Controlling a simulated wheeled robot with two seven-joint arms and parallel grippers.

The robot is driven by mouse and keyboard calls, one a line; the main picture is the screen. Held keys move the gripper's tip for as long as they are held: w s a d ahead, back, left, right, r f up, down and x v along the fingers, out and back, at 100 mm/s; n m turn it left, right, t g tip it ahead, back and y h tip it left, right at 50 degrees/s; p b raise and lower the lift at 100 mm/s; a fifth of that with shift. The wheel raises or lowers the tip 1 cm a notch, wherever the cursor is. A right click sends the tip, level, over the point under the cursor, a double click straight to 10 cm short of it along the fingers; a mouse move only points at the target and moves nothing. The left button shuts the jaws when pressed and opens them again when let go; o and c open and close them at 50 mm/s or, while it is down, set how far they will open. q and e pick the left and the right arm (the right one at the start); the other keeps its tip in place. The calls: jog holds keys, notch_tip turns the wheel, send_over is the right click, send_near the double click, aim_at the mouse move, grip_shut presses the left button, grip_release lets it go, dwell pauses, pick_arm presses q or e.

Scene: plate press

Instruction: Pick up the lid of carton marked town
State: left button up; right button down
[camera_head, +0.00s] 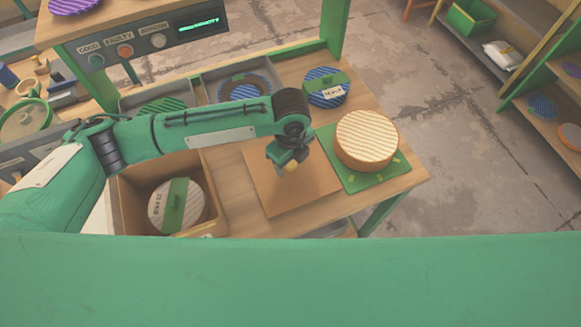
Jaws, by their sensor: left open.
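A flat brown cardboard lid (297,200) lies on the wooden table in front of me. An open brown carton (128,213) stands to its left, with a round striped plate (165,214) under a green strap inside. I cannot read the marking on the carton. My left gripper (290,169) points down over the far part of the lid, open and empty. Its fingers are small and partly hidden by the wrist, and I cannot tell whether they touch the lid. My right gripper is not in view.
A thick round piece with a striped cream top (367,137) sits on a green mat (372,181) right of the lid. A blue striped disc (320,79) with a green band lies behind. Grey trays (207,83) hold plates at the back. A button panel (128,45) stands back left.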

pick_arm(q)
grip_shut()
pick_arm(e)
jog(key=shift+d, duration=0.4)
